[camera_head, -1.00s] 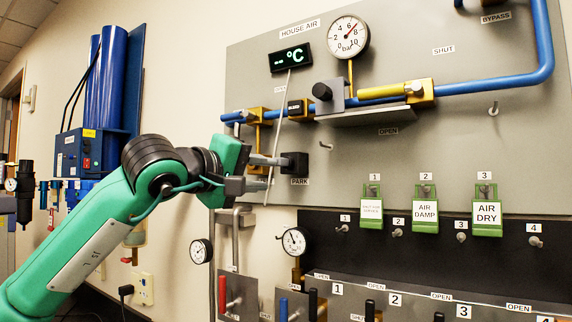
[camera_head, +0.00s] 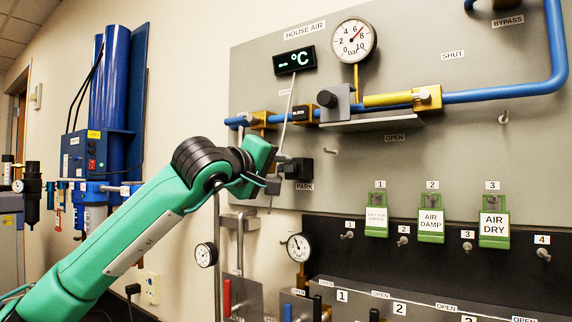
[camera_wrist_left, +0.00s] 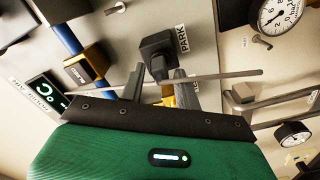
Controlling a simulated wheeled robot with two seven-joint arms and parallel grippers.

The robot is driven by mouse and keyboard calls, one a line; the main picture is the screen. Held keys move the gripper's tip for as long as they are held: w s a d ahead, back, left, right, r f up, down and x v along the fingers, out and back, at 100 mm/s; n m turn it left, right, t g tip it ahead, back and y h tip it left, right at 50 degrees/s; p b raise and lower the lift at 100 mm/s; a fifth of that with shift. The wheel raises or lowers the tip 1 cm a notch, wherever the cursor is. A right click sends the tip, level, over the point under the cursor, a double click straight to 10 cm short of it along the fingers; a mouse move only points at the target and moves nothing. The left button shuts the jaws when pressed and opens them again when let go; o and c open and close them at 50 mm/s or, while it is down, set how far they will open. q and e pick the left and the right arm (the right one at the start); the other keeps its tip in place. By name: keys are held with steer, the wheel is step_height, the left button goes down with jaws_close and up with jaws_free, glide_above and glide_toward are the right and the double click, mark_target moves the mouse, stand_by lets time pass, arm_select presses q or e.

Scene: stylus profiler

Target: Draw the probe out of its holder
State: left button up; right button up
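The probe is a thin pale rod (camera_head: 287,105), hanging steeply from near the digital °C display (camera_head: 294,60) to below the PARK label. Its holder appears to be the black block (camera_head: 298,168) above that label. My left gripper (camera_head: 276,168) is at the panel, close beside the block, and partly hides the rod. In the left wrist view the rod (camera_wrist_left: 225,77) runs crosswise past the spread fingers of the gripper (camera_wrist_left: 161,88), with the block (camera_wrist_left: 160,45) just beyond. The fingers look open; I cannot tell whether they touch anything. My right gripper is not in view.
A pressure gauge (camera_head: 298,247) and handles are below. Green tag holders (camera_head: 430,225) hang at the right.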

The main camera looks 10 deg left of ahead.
arm_select(q)
steer(key=shift+w+d, duration=0.2)
steer(key=shift+w, duration=0.45)
steer(key=shift+c, duration=0.2)
jaws_close()
